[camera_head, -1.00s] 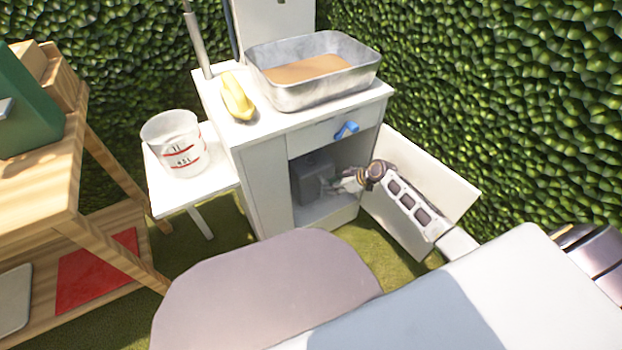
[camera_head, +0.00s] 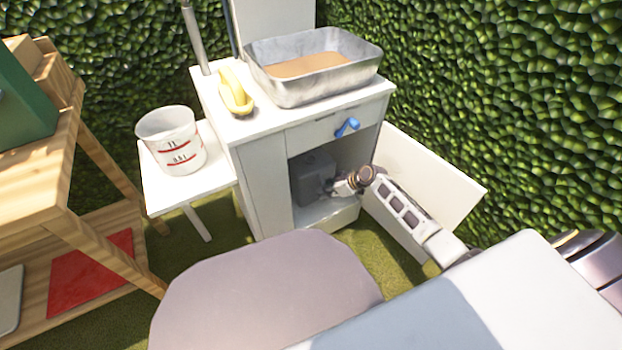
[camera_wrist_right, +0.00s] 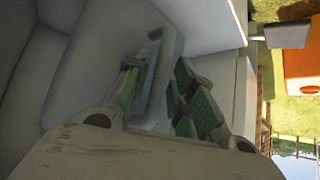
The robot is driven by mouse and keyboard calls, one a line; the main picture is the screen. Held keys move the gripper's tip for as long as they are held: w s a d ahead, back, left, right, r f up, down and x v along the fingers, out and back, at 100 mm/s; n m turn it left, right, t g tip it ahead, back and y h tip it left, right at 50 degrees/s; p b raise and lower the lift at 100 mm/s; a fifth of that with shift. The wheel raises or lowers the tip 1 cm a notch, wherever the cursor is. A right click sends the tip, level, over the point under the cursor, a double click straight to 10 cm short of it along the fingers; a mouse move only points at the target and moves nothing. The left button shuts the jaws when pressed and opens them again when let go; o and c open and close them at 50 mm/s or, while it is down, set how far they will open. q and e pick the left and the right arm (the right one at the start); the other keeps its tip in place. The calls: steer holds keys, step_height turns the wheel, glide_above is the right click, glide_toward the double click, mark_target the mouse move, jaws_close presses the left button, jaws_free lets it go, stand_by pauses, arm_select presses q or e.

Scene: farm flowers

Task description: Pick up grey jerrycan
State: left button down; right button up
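The grey jerrycan (camera_head: 312,182) stands upright inside the open compartment of the white cabinet. My right gripper (camera_head: 336,188) reaches into the compartment from the right, at the jerrycan's right side. In the right wrist view the jerrycan (camera_wrist_right: 75,55) fills the upper left, with its handle (camera_wrist_right: 163,72) at the middle. The right gripper (camera_wrist_right: 163,95) is open, with one green-padded finger on each side of the handle. I cannot tell whether the pads touch it. The lower ends of the handle are hidden. My left gripper is not in view.
The cabinet door (camera_head: 435,178) stands open to the right, behind my right arm. A metal tray of soil (camera_head: 305,92) and a yellow object (camera_head: 235,95) are on top. A white bucket (camera_head: 172,145) stands on a small table at left. A hedge closes the back.

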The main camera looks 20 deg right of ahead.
jaws_close()
stand_by(0.4)
steer(key=shift+w+r, duration=0.15)
steer(key=shift+r, duration=0.2)
